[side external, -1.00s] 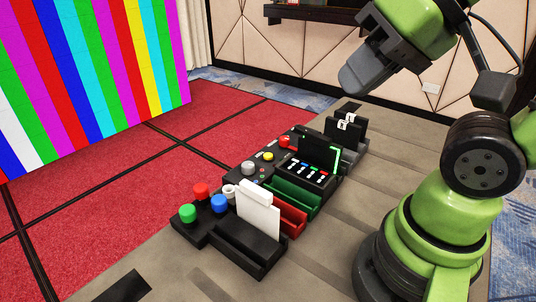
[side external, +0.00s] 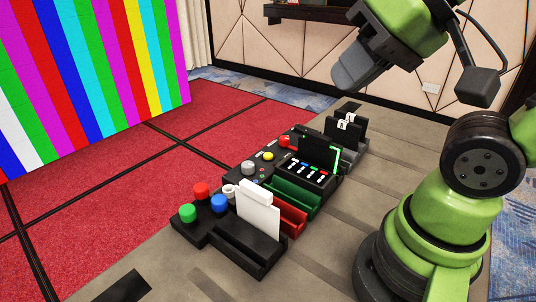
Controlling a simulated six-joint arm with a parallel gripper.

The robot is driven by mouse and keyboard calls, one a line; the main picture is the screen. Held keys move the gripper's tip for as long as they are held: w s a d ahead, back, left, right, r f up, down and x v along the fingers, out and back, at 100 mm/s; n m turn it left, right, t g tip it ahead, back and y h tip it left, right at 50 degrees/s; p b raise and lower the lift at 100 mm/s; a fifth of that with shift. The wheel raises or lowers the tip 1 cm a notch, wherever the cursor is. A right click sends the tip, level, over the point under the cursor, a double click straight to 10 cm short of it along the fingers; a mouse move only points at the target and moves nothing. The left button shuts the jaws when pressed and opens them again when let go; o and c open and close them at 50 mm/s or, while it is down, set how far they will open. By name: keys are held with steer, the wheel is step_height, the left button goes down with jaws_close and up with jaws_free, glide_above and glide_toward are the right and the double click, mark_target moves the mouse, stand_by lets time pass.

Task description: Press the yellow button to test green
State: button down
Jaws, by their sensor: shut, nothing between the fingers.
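The yellow button (side external: 268,156) is a small round cap on the black control panel (side external: 257,164), in the middle of the table. A grey button (side external: 248,167) is in front of it and a red button (side external: 284,142) is behind it. The video wall (side external: 85,75) at the left shows vertical colour stripes, several of them green. My gripper (side external: 343,82) is shut and empty, high above the table, up and to the right of the yellow button and well apart from it.
Red (side external: 201,190), blue (side external: 218,203) and green (side external: 187,213) buttons stand at the panel's near end. A white card (side external: 258,215), a dark screen (side external: 318,152) and coloured trays stand beside the panel. The air above the buttons is clear.

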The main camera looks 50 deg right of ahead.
steer(key=w+d+m+h, duration=0.1)
steer(key=w+d+m, duration=0.1)
steer(key=w, duration=0.5)
steer(key=m+t+h, duration=0.1)
steer(key=m+h, duration=0.4)
steer(key=m, duration=0.2)
glide_above(271, 154)
step_height(271, 154, down, 15)
steer(key=shift+a+f, duration=0.1)
steer(key=shift+f, duration=0.1)
steer(key=shift+f, duration=4.3)
steer(key=shift+f, duration=0.1)
steer(key=shift+f, duration=0.3)
